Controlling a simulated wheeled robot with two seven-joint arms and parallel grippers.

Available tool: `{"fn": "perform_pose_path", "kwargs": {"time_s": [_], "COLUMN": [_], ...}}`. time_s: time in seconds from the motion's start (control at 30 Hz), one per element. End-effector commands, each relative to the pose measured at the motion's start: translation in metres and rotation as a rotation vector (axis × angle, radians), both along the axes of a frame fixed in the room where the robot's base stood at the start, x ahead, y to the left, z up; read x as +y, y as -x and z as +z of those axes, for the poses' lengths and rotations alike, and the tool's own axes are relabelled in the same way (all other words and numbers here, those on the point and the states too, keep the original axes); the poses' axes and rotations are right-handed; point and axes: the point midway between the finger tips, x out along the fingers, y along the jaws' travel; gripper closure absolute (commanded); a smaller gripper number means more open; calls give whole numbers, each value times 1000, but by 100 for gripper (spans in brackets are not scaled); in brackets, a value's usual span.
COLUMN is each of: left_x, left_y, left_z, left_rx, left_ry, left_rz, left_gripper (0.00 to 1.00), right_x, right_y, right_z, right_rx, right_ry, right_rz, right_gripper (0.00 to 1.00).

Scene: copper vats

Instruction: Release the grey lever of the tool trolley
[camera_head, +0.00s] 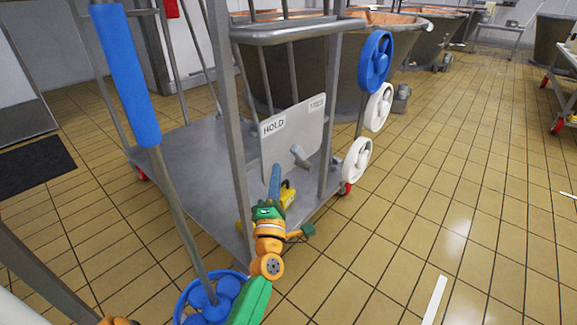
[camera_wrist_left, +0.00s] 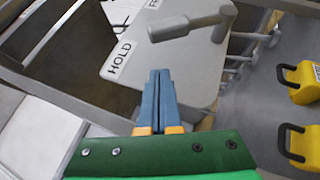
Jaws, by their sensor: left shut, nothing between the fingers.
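The grey lever (camera_head: 301,157) sits on a light grey plate (camera_head: 310,120) on the tool trolley. In the left wrist view the lever (camera_wrist_left: 188,26) is a short bar with a thicker cylinder at one end. The plate bears a label HOLD (camera_head: 273,125) on its left and a second label (camera_head: 317,102), too small to read fully, on its right. My left gripper (camera_head: 275,166) has its blue fingers together, with nothing between them. Its fingertips (camera_wrist_left: 160,72) are in front of the plate, below the lever and apart from it. My right gripper is out of view.
The trolley's grey deck (camera_head: 190,160) and upright posts surround the plate. Yellow blocks with black handles (camera_wrist_left: 303,82) are to its right. A blue handwheel (camera_head: 375,62) and white handwheels (camera_head: 357,160) stand at the right.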

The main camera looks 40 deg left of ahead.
Motion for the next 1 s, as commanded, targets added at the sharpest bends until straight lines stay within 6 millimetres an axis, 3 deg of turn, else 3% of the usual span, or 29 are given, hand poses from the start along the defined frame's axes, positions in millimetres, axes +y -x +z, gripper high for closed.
{"fn": "perform_pose_path", "kwargs": {"time_s": [0.27, 0.7, 0.87, 1.0], "left_x": [-8, -9, -9, -9], "left_y": [-33, -37, -37, -36], "left_z": [14, 16, 18, 20], "left_rx": [0, 1, 6, 16], "left_ry": [1, 0, -1, -1], "left_rz": [1, 0, 0, 0], "left_gripper": [100, 100, 100, 100], "right_x": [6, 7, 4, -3], "right_y": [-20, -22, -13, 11], "right_z": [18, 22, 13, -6], "right_rx": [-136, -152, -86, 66], "right_ry": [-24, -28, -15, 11], "right_rz": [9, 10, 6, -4], "right_gripper": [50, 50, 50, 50]}}
